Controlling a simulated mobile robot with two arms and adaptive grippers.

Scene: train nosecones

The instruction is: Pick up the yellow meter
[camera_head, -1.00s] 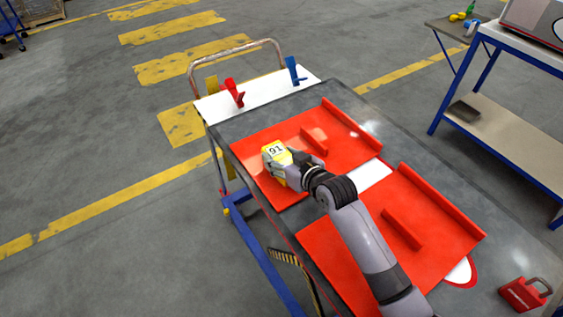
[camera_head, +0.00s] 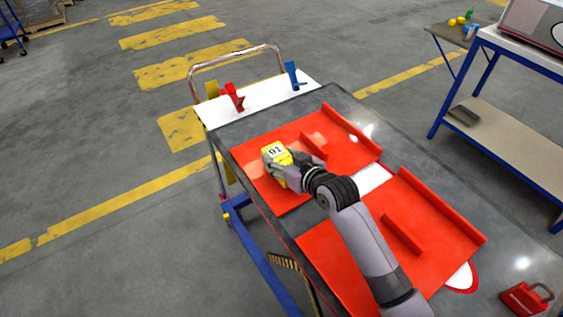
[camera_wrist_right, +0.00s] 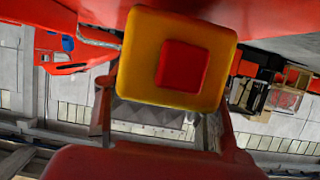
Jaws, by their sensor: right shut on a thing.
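The yellow meter (camera_head: 275,152) is a small yellow block with a white label reading 91, in the head view over the left edge of the far red panel. My right gripper (camera_head: 282,165) is shut on it. In the right wrist view the meter (camera_wrist_right: 178,58) shows a yellow-orange square face with a red square in its middle, between the fingers of my right gripper (camera_wrist_right: 165,118). I cannot tell whether the meter touches the panel. My left gripper is not in view.
Two red panels with raised ribs, the far one (camera_head: 340,160) and the near one (camera_head: 440,235), lie on the dark cart top (camera_head: 375,125). Red (camera_head: 233,97) and blue (camera_head: 293,75) clamps stand on the white shelf (camera_head: 265,97). A red padlock-like box (camera_head: 527,299) sits at lower right.

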